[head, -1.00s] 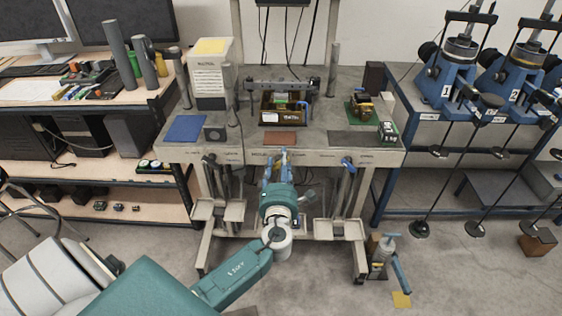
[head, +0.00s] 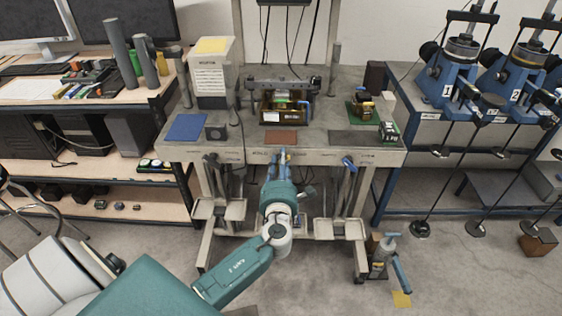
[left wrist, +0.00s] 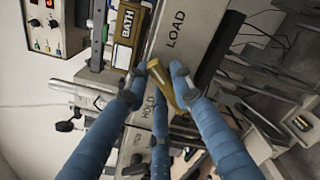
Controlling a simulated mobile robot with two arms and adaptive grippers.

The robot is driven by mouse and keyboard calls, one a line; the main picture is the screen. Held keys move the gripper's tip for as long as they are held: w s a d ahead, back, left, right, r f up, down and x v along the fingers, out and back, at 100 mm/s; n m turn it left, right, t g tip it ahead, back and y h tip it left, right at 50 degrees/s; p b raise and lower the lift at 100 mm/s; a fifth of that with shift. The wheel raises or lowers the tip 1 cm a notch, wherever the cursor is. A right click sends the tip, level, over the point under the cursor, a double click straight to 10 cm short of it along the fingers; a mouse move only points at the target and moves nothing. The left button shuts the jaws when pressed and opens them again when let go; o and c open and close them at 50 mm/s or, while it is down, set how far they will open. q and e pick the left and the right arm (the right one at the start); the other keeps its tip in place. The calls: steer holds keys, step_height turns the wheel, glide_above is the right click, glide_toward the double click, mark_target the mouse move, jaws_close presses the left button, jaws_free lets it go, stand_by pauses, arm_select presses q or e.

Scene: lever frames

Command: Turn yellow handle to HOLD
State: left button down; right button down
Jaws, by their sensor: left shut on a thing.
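The yellow handle (left wrist: 173,88) shows in the left wrist view as a short bar lying diagonally between my fingers. It is on the bench's front face, beside the printed words LOAD (left wrist: 175,30) and HOLD (left wrist: 147,107). My left gripper (left wrist: 158,78) has blue fingers and is shut on the handle. One finger is on each side and a third is below. I cannot tell exactly which mark the handle points to. In the head view my left gripper (head: 283,157) is at the middle of the bench front and hides the handle. My right gripper is not in view.
The grey bench (head: 330,157) carries a box marked BATH (head: 270,117), a blue mat (head: 186,127) and a brown mat (head: 281,138). A blue-ended lever (head: 348,163) is on the front face, right of my gripper. A pump-like tool (head: 383,255) stands on the floor.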

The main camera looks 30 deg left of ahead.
arm_select(q)
steer(key=n, duration=0.4)
steer(key=shift+s+b, duration=0.1)
steer(key=shift+b, duration=0.25)
steer(key=n, duration=0.1)
steer(key=n+b, duration=0.1)
steer(key=n, duration=0.2)
steer(key=shift+s+a+f+n+b, duration=0.1)
steer(key=shift+a+f+n+b, duration=0.05)
steer(key=shift+a+n+b, duration=0.15)
steer(key=n+b, duration=0.1)
steer(key=n, duration=0.1)
steer(key=n+b, duration=0.1)
steer(key=n, duration=0.1)
steer(key=n+b, duration=0.1)
steer(key=n, duration=0.1)
steer(key=shift+s+a+f+n, duration=0.15)
steer(key=shift+a+n, duration=0.1)
steer(key=shift+n, duration=0.05)
steer(key=shift+n+b, duration=0.55)
steer(key=shift+n, duration=0.55)
